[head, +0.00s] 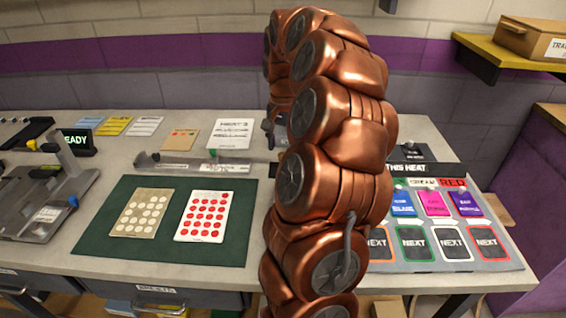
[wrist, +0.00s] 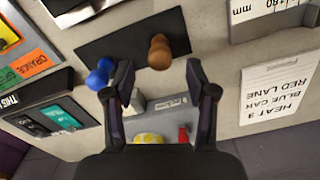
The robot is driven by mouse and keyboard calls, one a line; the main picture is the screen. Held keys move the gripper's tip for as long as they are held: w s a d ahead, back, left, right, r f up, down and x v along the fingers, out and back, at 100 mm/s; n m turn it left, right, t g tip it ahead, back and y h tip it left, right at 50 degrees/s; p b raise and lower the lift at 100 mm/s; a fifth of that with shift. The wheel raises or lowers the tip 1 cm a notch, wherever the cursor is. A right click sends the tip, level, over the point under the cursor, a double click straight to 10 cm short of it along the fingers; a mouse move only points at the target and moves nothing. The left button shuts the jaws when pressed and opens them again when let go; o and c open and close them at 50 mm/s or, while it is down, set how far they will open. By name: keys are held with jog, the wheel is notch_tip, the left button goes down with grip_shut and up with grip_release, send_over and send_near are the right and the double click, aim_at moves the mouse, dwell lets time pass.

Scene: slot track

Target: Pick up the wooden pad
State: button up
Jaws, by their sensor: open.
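In the wrist view, a brown, wooden-looking peg with a rounded end (wrist: 158,52) stands on a dark plate; it is the only wooden piece near the jaws and appears to be the wooden pad. My gripper (wrist: 162,85) is open, with nothing between its fingers. The brown piece shows just beyond the fingertips, between their lines, with no visible contact. A blue peg (wrist: 100,74) stands on the same dark plate (wrist: 105,42), close to the left finger. In the head view, my copper arm hides this spot and most of my gripper.
A yellow piece (wrist: 148,138) and a red piece (wrist: 183,134) lie near the gripper's base. The heat card (wrist: 277,88) lies to the right. In the head view, a green mat (head: 100,235) bears two dotted cards, and a lane board (head: 450,262) stands right of my arm.

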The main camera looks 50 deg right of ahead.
aim_at(283, 153)
notch_tip(283, 153, down, 4)
jog(key=shift+f+p, duration=0.15)
jog(key=shift+p, duration=0.25)
grip_shut()
